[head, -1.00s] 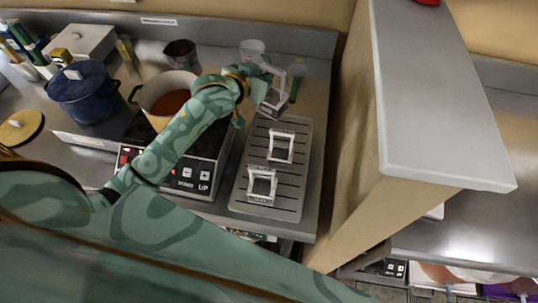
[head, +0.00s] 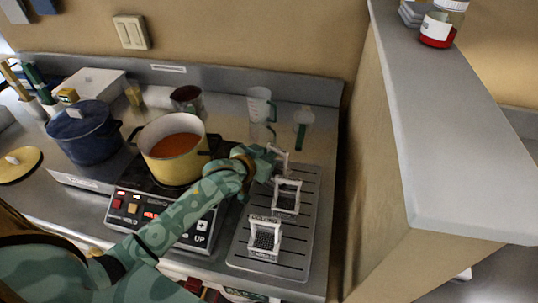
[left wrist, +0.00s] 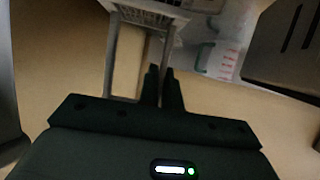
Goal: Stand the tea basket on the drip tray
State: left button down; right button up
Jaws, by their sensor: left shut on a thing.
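My left gripper (head: 268,158) is shut on the handle of a white tea basket (head: 281,157) at the far end of the slotted grey drip tray (head: 309,212). In the left wrist view my closed fingers (left wrist: 163,85) meet the handle, and the mesh basket (left wrist: 150,14) shows at the top edge. My gripper and another basket partly hide the held basket, so I cannot tell whether its base touches the tray. Two other white baskets stand on the tray, one in the middle (head: 287,196) and one at the near end (head: 265,239). My right gripper is not in view.
A yellow pot (head: 173,148) of reddish liquid sits on the hot plate (head: 150,212) left of the tray. A clear measuring jug (head: 259,104) stands behind the tray. A partition with a grey ledge (head: 445,150) rises on the right. A blue pot (head: 84,133) stands far left.

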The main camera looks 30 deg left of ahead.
pick_arm(q)
jog(key=c, duration=1.6)
grip_release()
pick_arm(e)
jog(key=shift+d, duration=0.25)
